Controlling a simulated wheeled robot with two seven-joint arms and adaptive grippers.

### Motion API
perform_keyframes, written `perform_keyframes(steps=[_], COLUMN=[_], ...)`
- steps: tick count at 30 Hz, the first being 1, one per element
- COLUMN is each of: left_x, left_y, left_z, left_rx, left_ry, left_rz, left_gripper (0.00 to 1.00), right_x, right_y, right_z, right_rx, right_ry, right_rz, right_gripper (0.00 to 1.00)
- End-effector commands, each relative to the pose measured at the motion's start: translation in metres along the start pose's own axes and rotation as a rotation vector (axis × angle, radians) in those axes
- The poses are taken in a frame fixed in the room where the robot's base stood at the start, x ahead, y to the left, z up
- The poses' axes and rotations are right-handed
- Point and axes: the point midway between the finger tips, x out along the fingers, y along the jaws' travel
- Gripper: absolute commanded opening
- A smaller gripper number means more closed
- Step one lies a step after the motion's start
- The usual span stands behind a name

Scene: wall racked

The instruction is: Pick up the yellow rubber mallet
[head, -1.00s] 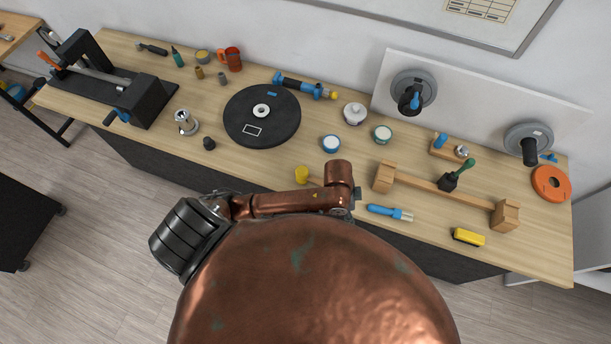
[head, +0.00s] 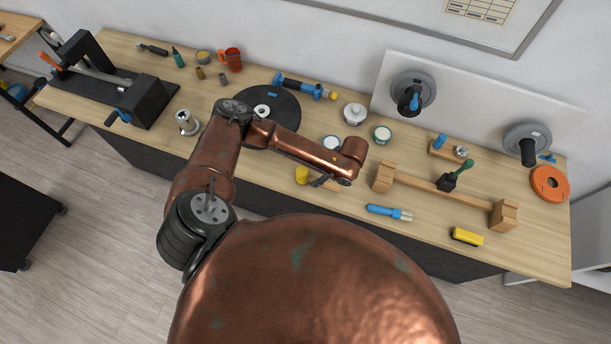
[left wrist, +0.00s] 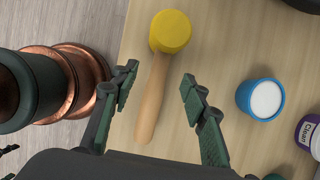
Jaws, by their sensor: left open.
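The yellow rubber mallet lies on the wooden bench; its yellow head (head: 302,174) shows in the head view, and most of its handle is hidden by my left arm. In the left wrist view the whole mallet (left wrist: 152,95) shows, yellow head at the top and wooden handle running down. My left gripper (left wrist: 160,88) is open, with one finger on each side of the handle and a visible gap to both. I cannot tell how high the fingers are above the bench. In the head view my forearm covers most of this gripper. My right gripper is not in view.
A blue-rimmed white tub (left wrist: 262,99) stands right of the mallet in the left wrist view. A wooden two-block stand (head: 430,184) and a blue-handled brush (head: 388,212) lie to the right. A black round plate (head: 285,103) lies behind my left arm.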

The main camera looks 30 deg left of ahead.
Motion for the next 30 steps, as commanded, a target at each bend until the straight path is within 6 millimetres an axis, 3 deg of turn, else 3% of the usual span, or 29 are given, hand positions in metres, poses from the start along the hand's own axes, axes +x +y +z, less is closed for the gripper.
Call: perform_keyframes(steps=[9, 17, 30], left_x=[0.041, 0.044, 0.044], left_y=[0.001, 0.001, 0.0], left_z=[0.004, 0.004, 0.004], left_rx=[0.001, 0.002, 0.002], left_ry=[0.0, 0.001, 0.001], left_rz=[0.0, 0.0, 0.0], left_gripper=[0.41, 0.41, 0.12], right_x=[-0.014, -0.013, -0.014], right_y=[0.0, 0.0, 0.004], right_z=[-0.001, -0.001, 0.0], right_rx=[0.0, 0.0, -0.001], right_ry=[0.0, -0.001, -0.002], right_rz=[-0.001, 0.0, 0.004], right_gripper=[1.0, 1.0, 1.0])
